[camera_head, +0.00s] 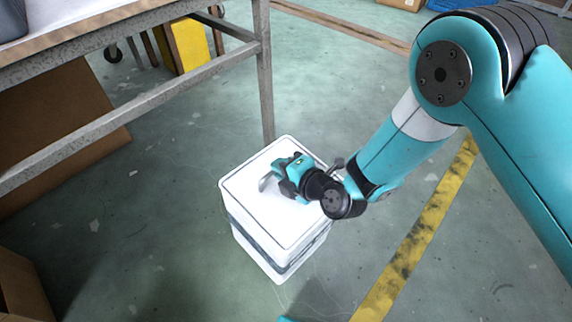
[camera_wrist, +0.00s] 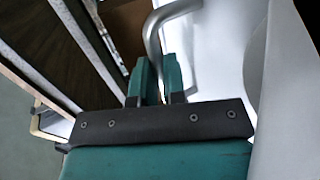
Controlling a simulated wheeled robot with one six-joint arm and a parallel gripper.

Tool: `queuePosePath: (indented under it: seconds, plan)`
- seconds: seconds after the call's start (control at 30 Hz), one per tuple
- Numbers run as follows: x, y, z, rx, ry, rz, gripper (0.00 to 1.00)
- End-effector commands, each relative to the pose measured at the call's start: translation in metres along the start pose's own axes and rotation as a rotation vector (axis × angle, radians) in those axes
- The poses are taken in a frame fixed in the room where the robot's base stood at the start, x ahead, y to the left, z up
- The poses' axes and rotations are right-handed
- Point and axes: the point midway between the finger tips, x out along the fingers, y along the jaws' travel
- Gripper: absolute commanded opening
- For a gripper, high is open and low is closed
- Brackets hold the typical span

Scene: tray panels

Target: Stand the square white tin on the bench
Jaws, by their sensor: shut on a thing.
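The square white tin (camera_head: 275,228) is upright beside the bench leg, with a dark band around its lower sides. I cannot tell whether its base touches the floor. My gripper (camera_head: 277,178) is over the lid, shut on the tin's curved metal handle (camera_head: 265,184). In the wrist view, the grey handle (camera_wrist: 152,38) passes between the teal fingers of my gripper (camera_wrist: 160,80), with the white lid (camera_wrist: 222,55) to the right. The bench (camera_head: 130,42) is at the upper left of the head view. Its light top is only partly in view.
A dark grey object (camera_head: 12,20) sits on the bench top at the left corner. Bench rails and a leg (camera_head: 264,85) stand close to the tin. Brown board (camera_head: 65,125) and a yellow item (camera_head: 188,45) are under the bench. Floor with a yellow stripe (camera_head: 415,240) is clear at right.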

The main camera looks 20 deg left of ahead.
Motion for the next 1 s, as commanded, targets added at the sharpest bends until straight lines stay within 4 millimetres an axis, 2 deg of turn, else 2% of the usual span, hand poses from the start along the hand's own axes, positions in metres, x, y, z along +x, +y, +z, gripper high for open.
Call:
queuePosePath:
  seconds: [0.6,1.0]
  plan:
    - [0.022,-0.052,0.001,0.002,-0.003,0.008,0.0]
    - [0.023,-0.064,0.001,0.0,-0.003,-0.004,0.0]
